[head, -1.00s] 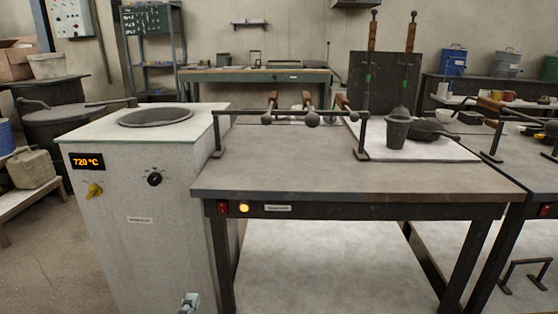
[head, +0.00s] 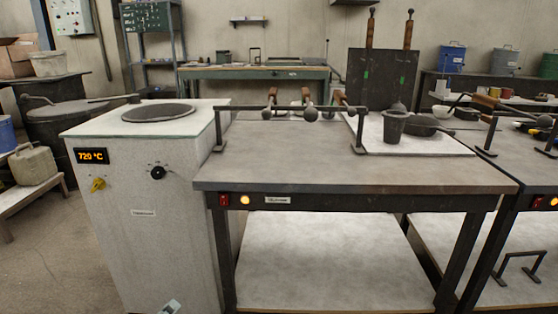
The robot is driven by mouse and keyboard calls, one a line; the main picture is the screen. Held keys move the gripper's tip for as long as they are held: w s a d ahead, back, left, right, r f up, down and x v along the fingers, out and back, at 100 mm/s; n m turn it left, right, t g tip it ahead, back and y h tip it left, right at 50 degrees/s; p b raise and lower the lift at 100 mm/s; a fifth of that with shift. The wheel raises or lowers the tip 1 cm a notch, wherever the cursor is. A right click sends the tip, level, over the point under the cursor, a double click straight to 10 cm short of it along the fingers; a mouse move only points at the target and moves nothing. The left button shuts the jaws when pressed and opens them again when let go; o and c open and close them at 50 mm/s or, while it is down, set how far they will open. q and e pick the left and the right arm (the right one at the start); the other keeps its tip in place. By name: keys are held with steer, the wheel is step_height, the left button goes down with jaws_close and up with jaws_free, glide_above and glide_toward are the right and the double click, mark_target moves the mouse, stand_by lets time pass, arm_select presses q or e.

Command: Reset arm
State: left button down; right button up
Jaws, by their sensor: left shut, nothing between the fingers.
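My left gripper (head: 170,307) shows only as a small grey tip at the bottom edge, in front of the white furnace. It is shut and empty, and the rest of it is cut off by the picture edge. My right gripper is not in view.
The white furnace (head: 150,200) reads 720 °C and has a dark round top (head: 158,113). Right of it stands a grey-topped workbench (head: 340,165). A rack (head: 290,116) holds several wooden-handled ladles. A dark cup (head: 393,128) and a pan (head: 425,127) sit behind. The bench's front area is clear.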

arm_select(q)
steer(key=s+a+f+m+g+y, duration=0.3)
steer(key=a+f+m+g+y, duration=0.3)
steer(key=a+f, duration=0.6)
steer(key=s+a+f+m+g+y, duration=0.45)
steer(key=s+a+f+m, duration=0.3)
steer(key=s, duration=0.25)
steer(key=s+d+f+n+g+h, duration=0.1)
steer(key=d+f+n+h, duration=0.1)
steer(key=d, duration=0.4)
steer(key=s+d+f+n+g+h, duration=0.1)
steer(key=d+f+h, duration=0.1)
steer(key=d, duration=0.5)
steer(key=shift+s+d+f+n+p, duration=0.25)
steer(key=shift+s+f+n+p, duration=0.1)
steer(key=shift+f, duration=0.3)
